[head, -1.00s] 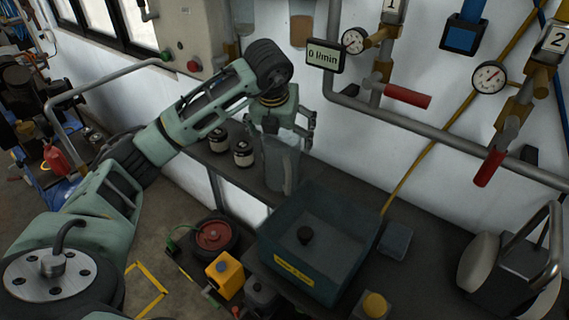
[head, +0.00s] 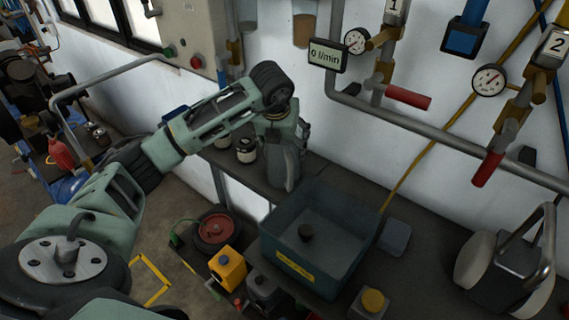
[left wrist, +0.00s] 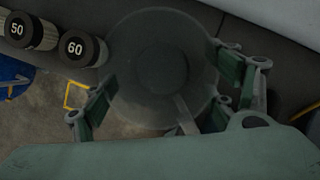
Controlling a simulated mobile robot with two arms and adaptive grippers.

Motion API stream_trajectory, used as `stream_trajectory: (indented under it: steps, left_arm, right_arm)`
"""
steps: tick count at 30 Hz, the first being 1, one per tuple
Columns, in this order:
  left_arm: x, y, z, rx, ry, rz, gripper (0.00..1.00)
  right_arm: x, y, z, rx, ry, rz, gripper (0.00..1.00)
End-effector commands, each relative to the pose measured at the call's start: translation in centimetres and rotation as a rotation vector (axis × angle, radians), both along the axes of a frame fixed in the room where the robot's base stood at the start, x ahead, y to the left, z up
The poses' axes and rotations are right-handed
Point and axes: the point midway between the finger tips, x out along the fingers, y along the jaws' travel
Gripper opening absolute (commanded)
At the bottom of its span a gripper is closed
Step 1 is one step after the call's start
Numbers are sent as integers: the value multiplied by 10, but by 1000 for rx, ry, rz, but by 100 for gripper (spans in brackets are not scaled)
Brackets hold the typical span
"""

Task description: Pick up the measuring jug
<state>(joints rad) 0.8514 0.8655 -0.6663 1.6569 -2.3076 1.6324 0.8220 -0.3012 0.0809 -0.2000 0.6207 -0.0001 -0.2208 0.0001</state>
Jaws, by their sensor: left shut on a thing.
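The measuring jug (head: 281,172) is a clear, greyish vessel standing upright on the dark bench, left of the blue-green bin. My left gripper (head: 285,143) is over it from above and hides its upper part. In the left wrist view I look down into the round jug (left wrist: 160,62), with its handle toward the lower side. The fingers of my left gripper (left wrist: 168,95) are on both sides of the jug and shut on it. I cannot see clearly whether the jug's base touches the bench. My right gripper is not in view.
Black-topped weights (head: 245,150) stand just left of the jug; they read 50 and 60 in the left wrist view (left wrist: 84,48). The bin (head: 335,240) stands close on the right. Pipes with red-handled valves (head: 408,97) run along the wall behind.

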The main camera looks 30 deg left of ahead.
Motion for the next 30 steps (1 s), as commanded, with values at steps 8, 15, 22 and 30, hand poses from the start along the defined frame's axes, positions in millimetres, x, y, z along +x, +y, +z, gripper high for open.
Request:
stream_trajectory:
  steps: [8, 15, 22, 30]
  left_arm:
    - [0, 0, 0, 0, -1, 0, 44]
    - [0, 0, 1, 0, -2, 1, 29]
    - [1, 0, 7, 0, -4, 1, 29]
    - [2, 0, 57, 0, -9, 0, 29]
  right_arm:
    - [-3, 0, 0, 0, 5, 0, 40]
    - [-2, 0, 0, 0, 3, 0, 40]
    - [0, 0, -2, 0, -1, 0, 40]
    - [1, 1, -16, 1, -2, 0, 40]
